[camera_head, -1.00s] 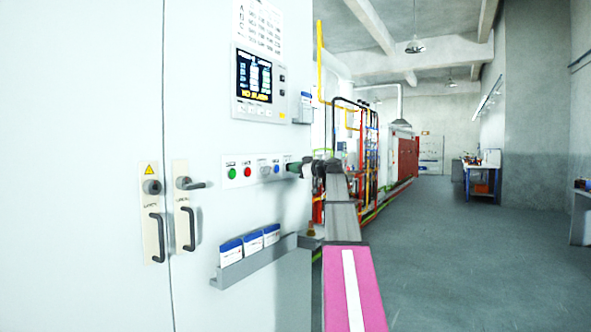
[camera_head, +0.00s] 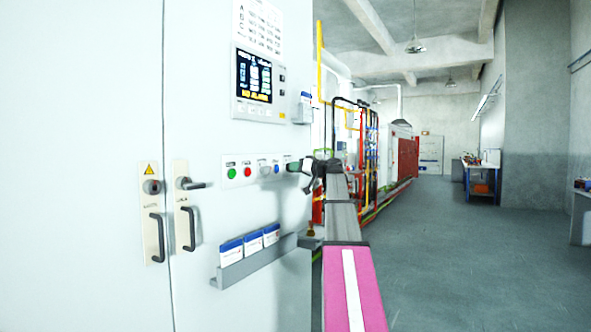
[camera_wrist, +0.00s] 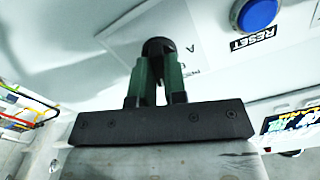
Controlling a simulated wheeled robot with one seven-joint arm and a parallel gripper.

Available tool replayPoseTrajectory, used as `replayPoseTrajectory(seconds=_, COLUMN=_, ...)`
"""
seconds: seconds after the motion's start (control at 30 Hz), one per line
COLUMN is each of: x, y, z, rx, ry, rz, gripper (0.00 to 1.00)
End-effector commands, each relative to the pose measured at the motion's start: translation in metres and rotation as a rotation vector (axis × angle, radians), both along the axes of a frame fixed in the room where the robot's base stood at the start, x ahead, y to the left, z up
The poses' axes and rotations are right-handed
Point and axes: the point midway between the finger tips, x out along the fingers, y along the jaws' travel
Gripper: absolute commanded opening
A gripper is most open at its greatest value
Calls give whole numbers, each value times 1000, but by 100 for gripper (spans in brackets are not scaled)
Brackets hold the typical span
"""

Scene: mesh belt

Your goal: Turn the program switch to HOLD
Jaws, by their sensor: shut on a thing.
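The program switch (camera_wrist: 158,46) is a round black knob on the white panel, seen at the top centre of the wrist view. My gripper (camera_wrist: 158,72) is shut on it, with its green fingers on either side of the knob. In the head view my gripper (camera_head: 296,166) reaches the right end of the button strip on the cabinet. The fingers and wrist hide the switch there. A letter "A" shows on the panel beside the knob; no HOLD marking is readable. The direction the knob points cannot be told.
A blue RESET button (camera_wrist: 257,13) lies close to the switch. Green (camera_head: 231,173) and red (camera_head: 248,172) buttons sit further left. A display (camera_head: 256,78) is above, and a grey document tray (camera_head: 252,262) below. The floor at right is clear.

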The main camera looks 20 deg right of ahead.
Motion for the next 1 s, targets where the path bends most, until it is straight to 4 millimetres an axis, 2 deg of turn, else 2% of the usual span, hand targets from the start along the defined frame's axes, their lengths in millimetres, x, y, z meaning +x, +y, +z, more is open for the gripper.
replayPoseTrajectory(seconds=0.6, x=0, y=-1, z=-1, rx=449, ry=351, rz=-1, gripper=0)
replayPoseTrajectory(seconds=1.0, x=0, y=-1, z=-1, rx=634, ry=495, rz=-1, gripper=0)
